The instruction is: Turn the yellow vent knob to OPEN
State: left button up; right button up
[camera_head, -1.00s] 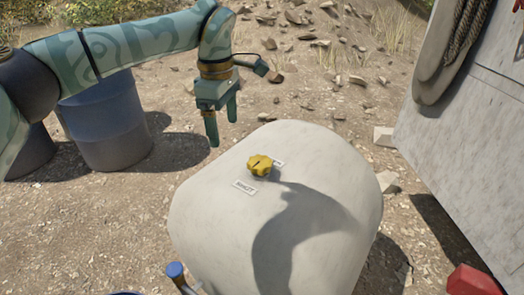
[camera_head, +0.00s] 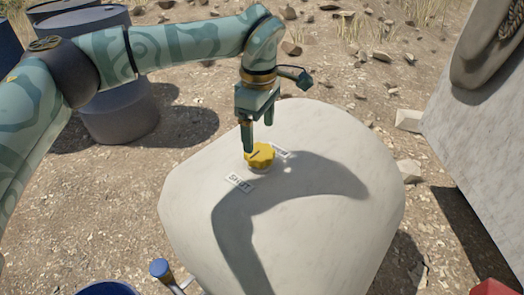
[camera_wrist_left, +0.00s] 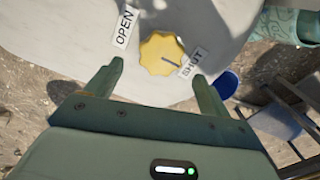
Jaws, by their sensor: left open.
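The yellow vent knob (camera_head: 260,155) sits on top of the pale rounded tank (camera_head: 330,215). Its dark pointer line shows in the left wrist view, where the knob (camera_wrist_left: 160,52) has the line aimed toward the SHUT label (camera_wrist_left: 193,62). The OPEN label (camera_wrist_left: 125,27) is on the other side of the knob. In the head view the SHUT label (camera_head: 240,183) lies in front of the knob. My left gripper (camera_head: 258,138) is open and empty, pointing down above the knob; its fingers (camera_wrist_left: 160,85) stand apart, with the knob beyond the tips. My right gripper is not seen.
Blue-grey drums (camera_head: 120,115) stand at the left. A large pale wall (camera_head: 470,130) with rope and a red object (camera_head: 490,288) are at the right.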

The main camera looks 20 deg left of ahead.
aim_at(259, 150)
pick_arm(q)
notch_tip(259, 150, down, 6)
jog(key=shift+r+b, duration=0.15)
jog(key=shift+b, duration=0.85)
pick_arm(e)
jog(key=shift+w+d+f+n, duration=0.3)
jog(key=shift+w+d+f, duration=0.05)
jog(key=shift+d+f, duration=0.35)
pick_arm(q)
jog(key=shift+s, duration=0.1)
jog(key=c, duration=1)
jog(key=shift+o, duration=0.2)
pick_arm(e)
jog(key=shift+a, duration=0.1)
pick_arm(q)
jog(key=shift+r, duration=0.1)
